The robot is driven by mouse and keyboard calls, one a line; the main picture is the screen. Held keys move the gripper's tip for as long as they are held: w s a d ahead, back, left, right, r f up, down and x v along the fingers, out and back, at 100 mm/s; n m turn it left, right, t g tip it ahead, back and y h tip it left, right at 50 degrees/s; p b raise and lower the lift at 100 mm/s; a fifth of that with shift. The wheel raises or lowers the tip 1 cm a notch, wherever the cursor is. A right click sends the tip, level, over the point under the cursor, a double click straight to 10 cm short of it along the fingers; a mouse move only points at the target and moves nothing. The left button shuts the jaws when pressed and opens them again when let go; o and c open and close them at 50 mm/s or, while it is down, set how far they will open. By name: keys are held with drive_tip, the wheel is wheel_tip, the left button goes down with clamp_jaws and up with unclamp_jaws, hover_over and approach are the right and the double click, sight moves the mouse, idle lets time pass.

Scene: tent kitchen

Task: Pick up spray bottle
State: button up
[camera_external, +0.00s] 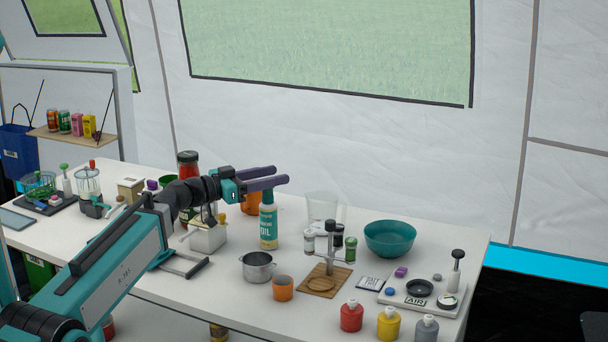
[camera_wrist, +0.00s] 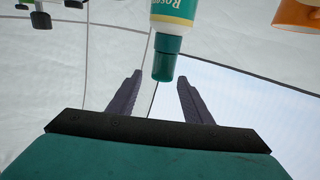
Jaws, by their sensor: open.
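The bottle that looks like the spray bottle (camera_external: 268,226) stands upright on the white table. It has a white body, a teal label band reading OIL and a teal top. My gripper (camera_external: 281,175) is open and empty, with its two purple fingers level and just above the bottle's top in the external view. In the wrist view, the bottle (camera_wrist: 173,12) appears upside down. Its teal cap reaches down between the open fingers (camera_wrist: 160,76) in the picture. I cannot tell whether the fingers touch it.
A steel pot (camera_external: 257,267) and an orange cup (camera_external: 283,288) are in front. A red-filled jar (camera_external: 188,170) and an orange mug (camera_external: 250,204) are close behind.

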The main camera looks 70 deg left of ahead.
sight(271, 193)
drive_tip(key=shift+f, duration=2.35)
drive_tip(key=shift+w+a+p, duration=0.15)
drive_tip(key=shift+w+p, duration=0.05)
drive_tip(key=shift+w, duration=0.6)
drive_tip(key=shift+w+a+p, duration=0.1)
drive_tip(key=shift+w+p, duration=0.1)
drive_tip(key=shift+w, duration=0.55)
clamp_jaws()
